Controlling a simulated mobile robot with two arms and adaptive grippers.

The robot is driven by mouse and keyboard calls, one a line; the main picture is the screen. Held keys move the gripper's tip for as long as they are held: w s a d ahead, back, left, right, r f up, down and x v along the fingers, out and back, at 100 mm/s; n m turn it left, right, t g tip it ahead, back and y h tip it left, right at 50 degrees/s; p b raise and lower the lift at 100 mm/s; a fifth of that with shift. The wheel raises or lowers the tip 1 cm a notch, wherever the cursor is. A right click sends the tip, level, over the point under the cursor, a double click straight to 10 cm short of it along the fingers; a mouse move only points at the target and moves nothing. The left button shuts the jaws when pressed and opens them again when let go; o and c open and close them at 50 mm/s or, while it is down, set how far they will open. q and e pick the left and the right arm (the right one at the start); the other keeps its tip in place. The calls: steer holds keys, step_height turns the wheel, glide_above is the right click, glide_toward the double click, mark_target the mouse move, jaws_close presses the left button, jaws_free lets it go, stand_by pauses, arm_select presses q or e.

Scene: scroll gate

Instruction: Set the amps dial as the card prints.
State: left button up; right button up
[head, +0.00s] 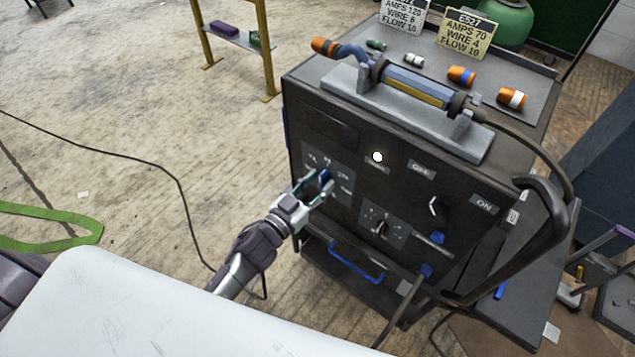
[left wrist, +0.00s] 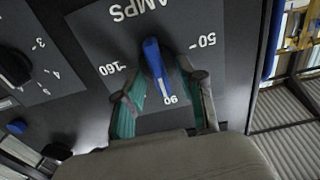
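The amps dial has a blue pointer knob (left wrist: 153,58) on a dark plate (left wrist: 95,45) marked AMPS, with 50, 90 and 160 legible in the left wrist view. The knob's white-marked end points near the 90. In the head view the dial (head: 324,175) is on the upper left of the machine front. My left gripper (head: 316,188) is open, its teal-padded fingers on either side of the knob, with gaps visible. A yellow card (head: 466,33) on top prints 6527, AMPS 70, WIRE 4 and a FLOW value. A white card (head: 403,15) prints AMPS 120. My right gripper is out of view.
Beside the amps dial is another dial (head: 381,226) with small numbers. A black knob (head: 438,209) sits near the OFF and ON labels. A torch in a cradle (head: 400,110) and several orange and green parts lie on top.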

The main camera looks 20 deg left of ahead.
arm_select(q)
jaws_close()
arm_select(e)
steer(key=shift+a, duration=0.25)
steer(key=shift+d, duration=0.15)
